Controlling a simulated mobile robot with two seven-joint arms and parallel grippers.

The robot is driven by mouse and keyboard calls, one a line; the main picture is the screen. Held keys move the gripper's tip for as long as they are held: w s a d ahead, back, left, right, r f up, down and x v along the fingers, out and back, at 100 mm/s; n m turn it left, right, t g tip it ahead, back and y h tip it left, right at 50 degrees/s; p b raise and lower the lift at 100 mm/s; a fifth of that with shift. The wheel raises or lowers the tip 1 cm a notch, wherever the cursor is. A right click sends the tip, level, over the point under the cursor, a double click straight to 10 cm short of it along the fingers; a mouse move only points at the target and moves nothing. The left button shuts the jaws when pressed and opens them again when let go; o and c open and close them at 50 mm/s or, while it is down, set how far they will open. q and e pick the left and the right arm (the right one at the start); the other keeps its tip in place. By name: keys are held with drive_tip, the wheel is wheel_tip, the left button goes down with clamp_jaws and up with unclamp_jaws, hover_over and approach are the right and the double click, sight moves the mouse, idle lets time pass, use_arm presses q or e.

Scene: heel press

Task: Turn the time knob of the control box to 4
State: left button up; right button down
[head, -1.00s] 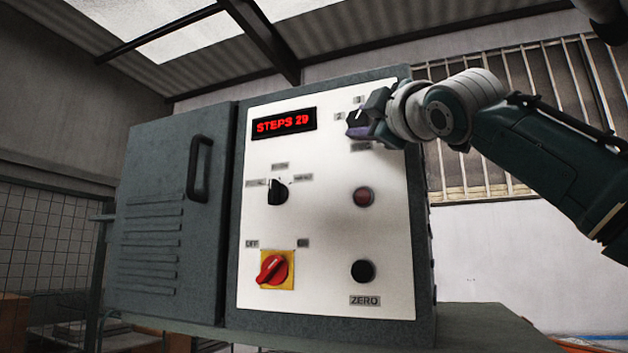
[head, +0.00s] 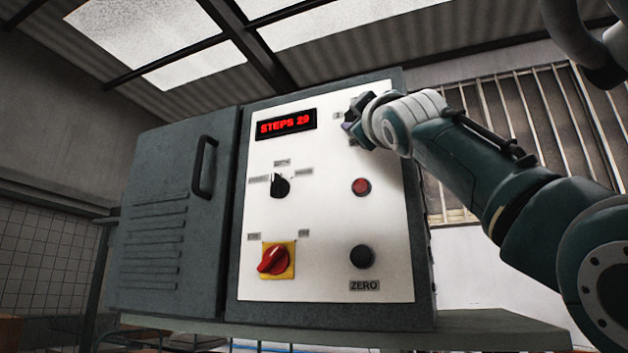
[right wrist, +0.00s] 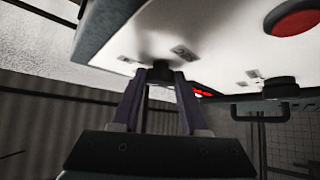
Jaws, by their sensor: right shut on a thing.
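The grey control box (head: 421,220) has a white front panel (head: 320,215). My right gripper (head: 350,124) is at the panel's upper right. In the right wrist view its two purple fingers (right wrist: 160,80) are shut on a dark knob (right wrist: 160,71), which I take to be the time knob. The knob's pointer and setting cannot be read, and the gripper hides it in the head view. Small label plates surround it, too blurred to read. The red display (head: 286,124) reads STEPS 29. My left gripper is not in view.
Lower on the panel are a black selector (head: 280,186), a red button (head: 361,187), a red rotary switch (head: 272,261) on a yellow plate and a black button (head: 361,257) above ZERO. A grey door (head: 165,220) with a handle is at left. The box stands on a table (head: 500,326).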

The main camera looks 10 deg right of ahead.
drive_tip(key=shift+c, duration=2.1)
unclamp_jaws()
drive_tip(key=b+v, duration=0.8)
drive_tip(key=v, duration=0.2)
drive_tip(key=shift+b, duration=0.4)
